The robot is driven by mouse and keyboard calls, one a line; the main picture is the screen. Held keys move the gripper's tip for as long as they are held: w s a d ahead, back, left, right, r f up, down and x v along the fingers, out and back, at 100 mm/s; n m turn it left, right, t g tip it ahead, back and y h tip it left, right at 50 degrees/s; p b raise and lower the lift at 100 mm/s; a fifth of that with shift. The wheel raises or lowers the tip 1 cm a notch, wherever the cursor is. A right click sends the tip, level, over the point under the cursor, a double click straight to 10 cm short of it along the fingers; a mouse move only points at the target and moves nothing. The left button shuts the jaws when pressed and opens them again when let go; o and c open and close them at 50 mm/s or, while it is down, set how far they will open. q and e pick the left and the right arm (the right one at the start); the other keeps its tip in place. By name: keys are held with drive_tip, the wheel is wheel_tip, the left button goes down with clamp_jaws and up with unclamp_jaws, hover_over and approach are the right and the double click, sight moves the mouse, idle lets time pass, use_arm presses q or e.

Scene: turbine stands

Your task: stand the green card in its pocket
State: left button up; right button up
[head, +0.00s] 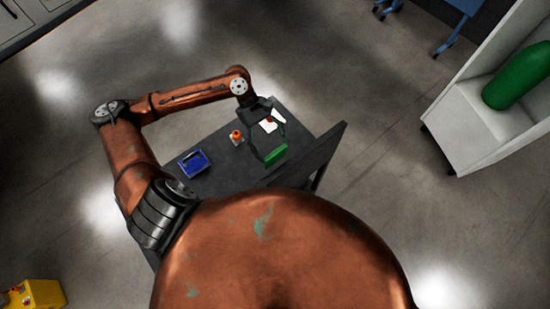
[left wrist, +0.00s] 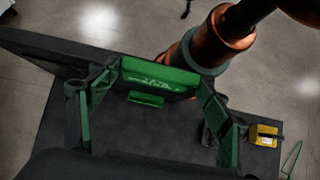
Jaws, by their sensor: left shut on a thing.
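The green card (head: 276,154) shows below my left gripper (head: 268,140) in the head view. In the left wrist view the green card (left wrist: 160,76) has pale markings and lies between the two fingertips of my left gripper (left wrist: 162,82). That gripper is shut on it. A smaller green strip (left wrist: 146,99) shows just below the card, against a dark surface. I cannot make out the pocket clearly in either view. My right gripper is not in view.
The dark table (head: 222,165) bears a blue tray (head: 193,162), an orange-topped piece (head: 237,137) and a white piece with red (head: 271,121). A dark upright panel (head: 328,147) stands at its right edge. A yellow item (left wrist: 264,135) shows at right in the wrist view.

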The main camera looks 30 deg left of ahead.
sight(274, 162)
use_arm(q)
wheel_tip(274, 162, down, 7)
drive_tip(key=shift+s+r, duration=0.1)
drive_tip(key=shift+s, duration=0.05)
wheel_tip(274, 162, down, 12)
drive_tip(key=b, duration=0.7)
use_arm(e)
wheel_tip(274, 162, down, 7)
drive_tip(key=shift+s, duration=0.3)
use_arm(q)
drive_tip(key=shift+r, duration=0.1)
drive_tip(key=shift+p, duration=0.75)
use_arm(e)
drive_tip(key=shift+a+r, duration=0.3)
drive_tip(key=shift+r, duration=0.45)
